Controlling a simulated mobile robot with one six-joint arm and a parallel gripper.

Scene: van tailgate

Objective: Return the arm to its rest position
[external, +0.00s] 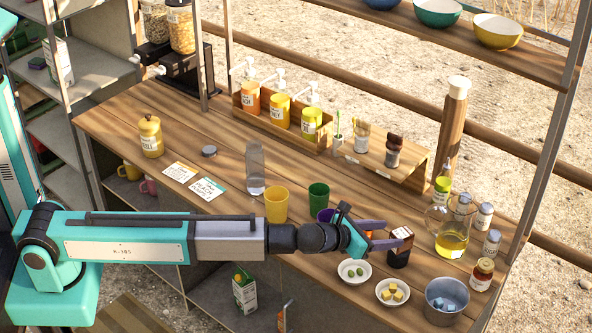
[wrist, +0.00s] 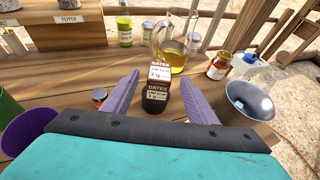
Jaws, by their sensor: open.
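My arm reaches from the left across the front of the wooden counter (external: 120,118) in the external view. My gripper (external: 385,232) is open, with its purple fingers pointing right, low over the counter. In the wrist view my gripper (wrist: 158,80) has its fingers spread to either side of a dark jar labelled DATES (wrist: 156,98). Gaps show between the jar and both fingers. The jar (external: 399,257) stands upright at the fingertips in the external view. I cannot tell how far it sits between the fingers.
A purple cup (external: 324,214), green cup (external: 318,197) and yellow cup (external: 276,204) stand close behind my wrist. Small bowls (external: 354,280) and a metal cup (external: 447,311) stand in front. A glass jug (external: 452,240) and several jars are at the right. A raised shelf (external: 375,170) is behind.

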